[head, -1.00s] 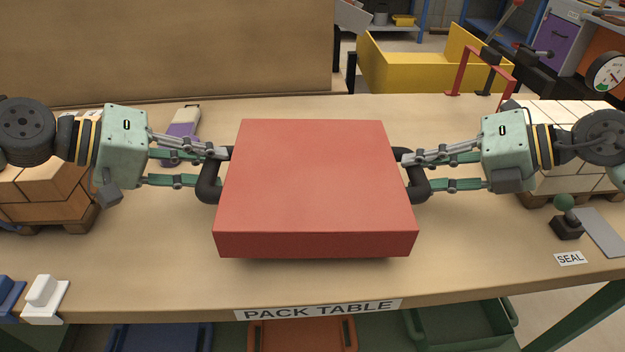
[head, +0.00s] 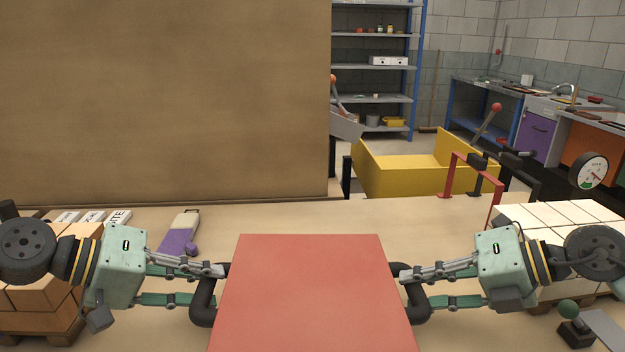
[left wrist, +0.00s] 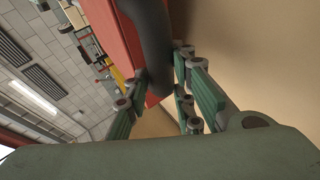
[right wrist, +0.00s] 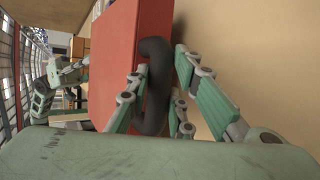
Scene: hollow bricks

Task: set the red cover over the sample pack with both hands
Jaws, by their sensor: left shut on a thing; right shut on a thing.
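The red cover (head: 305,290) is a large flat-topped box at the bottom middle of the head view. Its near edge is cut off by the frame. A black handle sticks out on each side. My left gripper (head: 213,284) is shut on the left handle (head: 200,305), which also shows in the left wrist view (left wrist: 152,40). My right gripper (head: 408,284) is shut on the right handle (head: 420,305), which also shows in the right wrist view (right wrist: 156,85). The cover looks about level. The sample pack is not visible in any view. I cannot tell the cover's height above the table.
The pack table (head: 360,220) is clear behind the cover. Brown bricks (head: 40,305) are stacked at left, pale bricks (head: 560,225) at right. A purple and white object (head: 180,232) lies behind my left gripper. A tall brown panel (head: 160,100) stands at the back.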

